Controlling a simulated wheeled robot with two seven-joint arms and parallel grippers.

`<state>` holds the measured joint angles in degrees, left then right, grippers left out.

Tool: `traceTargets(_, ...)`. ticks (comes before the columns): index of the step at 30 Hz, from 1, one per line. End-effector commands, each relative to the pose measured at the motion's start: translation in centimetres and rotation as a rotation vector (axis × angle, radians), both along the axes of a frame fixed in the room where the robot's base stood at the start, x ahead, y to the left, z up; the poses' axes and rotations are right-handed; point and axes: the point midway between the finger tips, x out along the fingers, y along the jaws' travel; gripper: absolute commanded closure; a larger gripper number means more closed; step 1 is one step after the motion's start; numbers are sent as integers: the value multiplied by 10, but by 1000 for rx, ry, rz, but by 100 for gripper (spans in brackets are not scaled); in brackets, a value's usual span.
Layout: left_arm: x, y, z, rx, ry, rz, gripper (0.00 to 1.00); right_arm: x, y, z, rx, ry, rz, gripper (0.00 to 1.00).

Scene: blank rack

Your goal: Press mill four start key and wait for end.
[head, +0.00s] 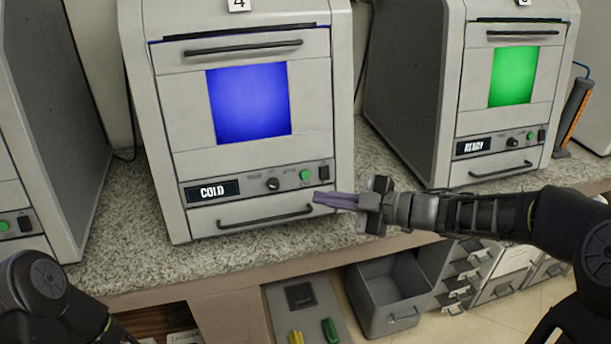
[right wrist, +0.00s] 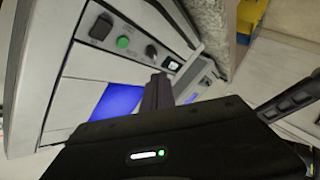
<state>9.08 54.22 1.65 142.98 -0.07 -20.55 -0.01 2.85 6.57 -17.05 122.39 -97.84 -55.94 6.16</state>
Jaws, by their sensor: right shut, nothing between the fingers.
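Mill four (head: 160,110) is the grey machine with a "4" plate on top, in the middle left of the head view. Its window (head: 249,103) glows blue and its display (head: 212,190) reads COLD. Its green start key (head: 305,175) sits on the panel right of a dark knob (head: 272,184); the key also shows in the right wrist view (right wrist: 123,42). My right gripper (head: 318,198) is shut and empty, its fingertips in front of the lower panel, just below the key. I cannot tell if it touches the panel. My left gripper is out of view; only my left arm shows.
A similar machine (head: 400,70) at the right has a green window and reads READY. Another machine (head: 45,110) stands at the left edge. The speckled counter (head: 130,215) is clear in front. An open grey drawer or bin (head: 385,295) is below the counter.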

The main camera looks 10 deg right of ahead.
Motion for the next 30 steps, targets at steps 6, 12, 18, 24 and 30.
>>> traceTargets(6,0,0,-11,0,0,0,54,23,2,-9,-1,1,1,100)
traceTargets(12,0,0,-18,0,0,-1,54,49,4,-14,0,1,1,100)
traceTargets(18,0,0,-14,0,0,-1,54,69,5,-16,0,2,0,100)
traceTargets(24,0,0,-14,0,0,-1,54,77,5,-18,1,1,0,100)
traceTargets(30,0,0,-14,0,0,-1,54,77,5,-18,1,1,0,100)
